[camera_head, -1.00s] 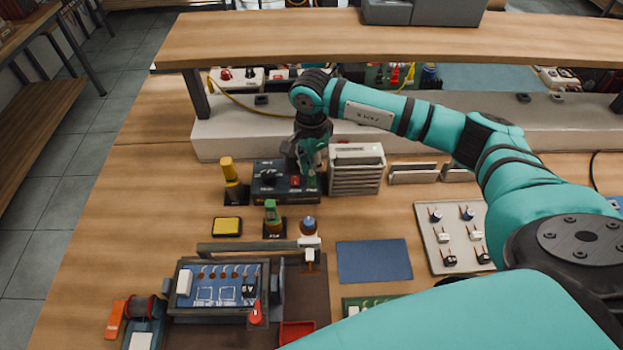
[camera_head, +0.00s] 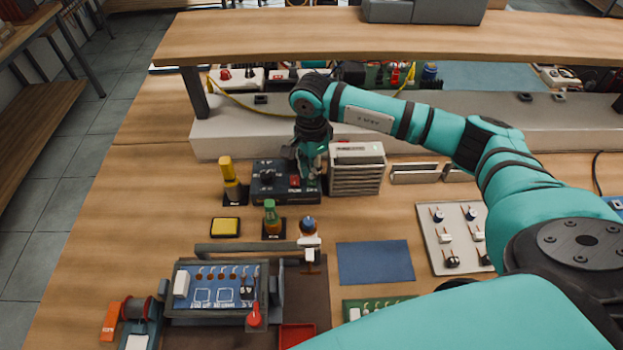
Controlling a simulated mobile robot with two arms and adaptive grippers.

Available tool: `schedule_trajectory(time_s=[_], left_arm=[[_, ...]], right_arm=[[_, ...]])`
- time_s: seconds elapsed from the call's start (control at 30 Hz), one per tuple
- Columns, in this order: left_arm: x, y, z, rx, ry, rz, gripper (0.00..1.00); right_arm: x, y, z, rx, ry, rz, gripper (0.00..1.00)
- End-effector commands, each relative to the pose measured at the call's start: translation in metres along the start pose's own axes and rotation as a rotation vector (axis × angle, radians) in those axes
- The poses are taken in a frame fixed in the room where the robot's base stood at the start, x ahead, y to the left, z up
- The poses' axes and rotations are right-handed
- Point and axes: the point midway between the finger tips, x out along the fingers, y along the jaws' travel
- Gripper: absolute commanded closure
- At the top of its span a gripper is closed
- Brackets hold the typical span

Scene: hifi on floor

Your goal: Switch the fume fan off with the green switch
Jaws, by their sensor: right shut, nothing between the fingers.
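A louvred grey box (camera_head: 356,176), which looks like the fume fan, stands on the bench. A dark control box (camera_head: 268,184) with a black knob and a small red switch (camera_head: 294,184) stands to its left. My right gripper (camera_head: 311,178) is shut and empty. It points down at the right end of the control box, close to the fan's left side. I cannot make out the green switch; the gripper covers that end of the box. Whether the fingertips touch the box cannot be told. My left gripper is not in view.
A shelf (camera_head: 400,38) spans the bench above the arm. A yellow-topped tool (camera_head: 230,180), a yellow sponge (camera_head: 225,227) and a green-topped bottle (camera_head: 271,216) stand nearby. A circuit board in a holder (camera_head: 215,310) sits in front. A blue mat (camera_head: 375,262) lies bare to the right.

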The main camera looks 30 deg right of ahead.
Motion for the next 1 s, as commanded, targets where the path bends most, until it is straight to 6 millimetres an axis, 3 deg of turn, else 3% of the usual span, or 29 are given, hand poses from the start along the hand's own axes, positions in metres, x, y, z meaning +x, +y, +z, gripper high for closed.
schedule_trajectory(time_s=[0.27,1.0], left_arm=[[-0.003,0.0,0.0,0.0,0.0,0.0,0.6],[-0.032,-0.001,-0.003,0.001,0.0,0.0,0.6]], right_arm=[[-0.004,0.0,0.0,0.0,0.0,0.001,1.0],[-0.064,0.0,0.0,0.001,0.0,0.001,1.0]])
